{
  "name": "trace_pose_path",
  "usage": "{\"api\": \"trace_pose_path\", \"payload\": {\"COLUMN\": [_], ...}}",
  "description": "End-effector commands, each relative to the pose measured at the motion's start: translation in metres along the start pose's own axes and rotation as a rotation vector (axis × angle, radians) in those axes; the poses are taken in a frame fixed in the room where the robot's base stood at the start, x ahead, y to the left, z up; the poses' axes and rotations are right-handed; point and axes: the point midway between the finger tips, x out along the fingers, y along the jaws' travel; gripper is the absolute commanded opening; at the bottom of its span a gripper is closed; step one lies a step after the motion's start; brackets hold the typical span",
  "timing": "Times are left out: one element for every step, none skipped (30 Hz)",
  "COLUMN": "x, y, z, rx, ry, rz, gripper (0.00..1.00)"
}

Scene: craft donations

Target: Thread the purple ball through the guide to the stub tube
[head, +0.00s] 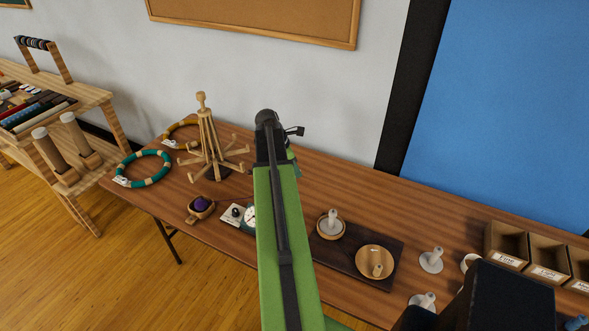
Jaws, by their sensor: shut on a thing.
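The purple ball (201,204) sits in a small wooden bowl (194,219) near the table's front edge. A thin strand runs from it to the right and passes out of sight behind my arm. A white plate with a dial and a dark knob (236,211), perhaps the guide, stands just right of the bowl, partly covered by my arm. I cannot tell which is the stub tube. My green arm hides my gripper's fingertips.
A wooden peg stand (207,137) rises behind the ball. Teal (147,181) and tan rings lie left of it. A dark board (390,283) carries the dish and bowl. More pale tubes on discs (431,261) and labelled boxes (507,258) stand at the right.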

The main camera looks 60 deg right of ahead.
Motion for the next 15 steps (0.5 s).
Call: {"api": "trace_pose_path", "payload": {"x": [0.008,0.011,0.014,0.016,0.018,0.021,0.023,0.025,0.028,0.031,0.033,0.036,0.038,0.04,0.043], "y": [0.0,0.0,0.0,0.0,0.0,0.0,0.0,0.0,0.0,0.0,0.0,0.0,0.0,0.0,0.0], "z": [-0.003,-0.004,-0.005,-0.006,-0.007,-0.009,-0.01,-0.011,-0.012,-0.013,-0.014,-0.015,-0.016,-0.017,-0.018], "rx": [0.0,0.0,0.0,0.0,-0.001,-0.001,-0.001,-0.001,-0.001,-0.001,-0.001,-0.001,-0.001,-0.001,-0.001], "ry": [0.0,0.0,0.0,0.0,0.0,0.0,0.0,0.0,0.0,0.0,0.0,0.0,0.0,0.0,0.0], "rz": [0.0,0.0,0.0,0.0,0.0,0.0,0.0,0.0,0.0,0.0,0.0,0.001,0.001,0.001,0.001], "gripper": [0.0,0.0,0.0,0.0,0.0,0.0,0.0,0.0,0.0,0.0,0.0,0.0,0.0,0.0,0.0]}}
